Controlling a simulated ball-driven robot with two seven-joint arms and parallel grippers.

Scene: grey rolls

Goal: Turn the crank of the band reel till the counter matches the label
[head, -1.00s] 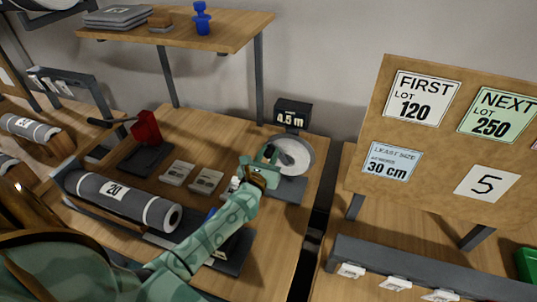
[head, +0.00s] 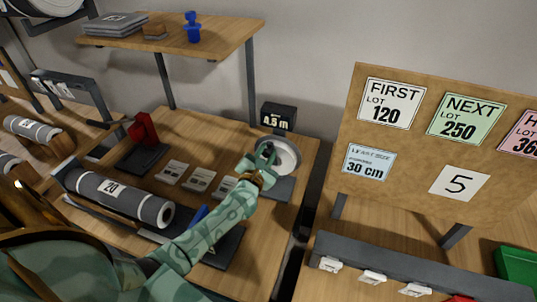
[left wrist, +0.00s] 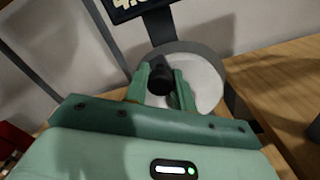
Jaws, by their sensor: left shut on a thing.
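The band reel (head: 291,153) is a pale disc with a grey rim on a dark base, at the back right of the wooden bench. A dark counter (head: 279,116) stands behind it and appears to read 4.5 m. My green left gripper (head: 266,158) is at the reel's front left face. In the left wrist view its fingers (left wrist: 162,88) are shut on the black crank knob (left wrist: 160,74), in front of the pale disc (left wrist: 205,80). The rest of the crank is mostly hidden. A white label (head: 461,183) with a 5 is on the board at right. My right gripper is not in view.
A grey roll (head: 120,199) marked 20 lies in a cradle at front left. A shelf (head: 225,40) overhangs the back. A gap separates the right bench.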

